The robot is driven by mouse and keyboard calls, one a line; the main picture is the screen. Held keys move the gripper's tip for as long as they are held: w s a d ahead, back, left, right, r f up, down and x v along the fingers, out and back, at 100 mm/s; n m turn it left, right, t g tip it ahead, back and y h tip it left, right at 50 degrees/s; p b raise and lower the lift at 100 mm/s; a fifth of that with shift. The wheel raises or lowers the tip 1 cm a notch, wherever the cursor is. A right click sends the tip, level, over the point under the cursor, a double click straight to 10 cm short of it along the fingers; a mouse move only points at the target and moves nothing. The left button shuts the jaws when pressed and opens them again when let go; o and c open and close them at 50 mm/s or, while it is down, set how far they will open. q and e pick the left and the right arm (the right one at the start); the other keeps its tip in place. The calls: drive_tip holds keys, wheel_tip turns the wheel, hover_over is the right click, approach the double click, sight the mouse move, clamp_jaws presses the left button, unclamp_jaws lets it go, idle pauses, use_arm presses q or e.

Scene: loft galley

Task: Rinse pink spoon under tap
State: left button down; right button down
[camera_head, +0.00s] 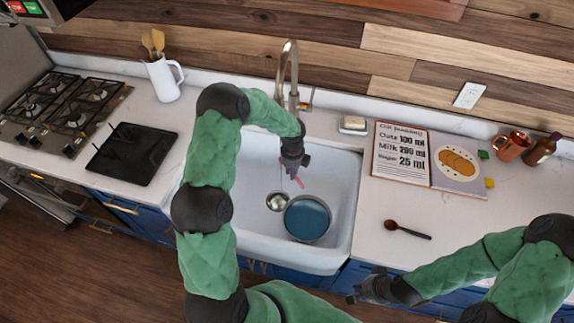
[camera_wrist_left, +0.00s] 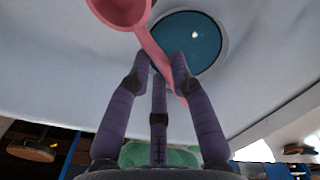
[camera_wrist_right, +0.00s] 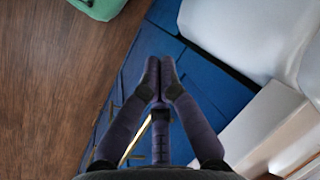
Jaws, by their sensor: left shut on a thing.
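The pink spoon (camera_wrist_left: 152,42) is held by its handle in my left gripper (camera_wrist_left: 160,68), with its bowl toward the top of the left wrist view. In the head view a small piece of the spoon (camera_head: 299,182) shows below my left gripper (camera_head: 293,168), over the white sink (camera_head: 345,205). I cannot tell whether water runs. My right gripper (camera_wrist_right: 160,72) is shut and empty, in front of the counter; it also shows in the head view (camera_head: 352,296).
A blue-filled round pan (camera_head: 307,218) sits in the sink next to the metal drain (camera_head: 277,202). A dark wooden spoon (camera_head: 408,230) and an open recipe book (camera_head: 428,160) lie on the right counter. A black rack (camera_head: 130,150) and white jug (camera_head: 163,80) stand left.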

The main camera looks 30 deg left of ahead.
use_arm(q)
drive_tip(key=s+d, duration=0.3)
drive_tip(key=s, duration=0.2)
drive_tip(key=shift+s, duration=0.15)
idle(0.3)
idle(0.5)
drive_tip(key=shift+r, duration=0.1)
idle(0.6)
drive_tip(key=s+d+r+p, duration=0.1)
drive_tip(key=s+d+r, duration=0.1)
drive_tip(key=s+r, duration=0.1)
drive_tip(key=shift+s+d+r+p, duration=0.15)
drive_tip(key=shift+s+r+p, duration=0.25)
drive_tip(key=shift+s, duration=0.3)
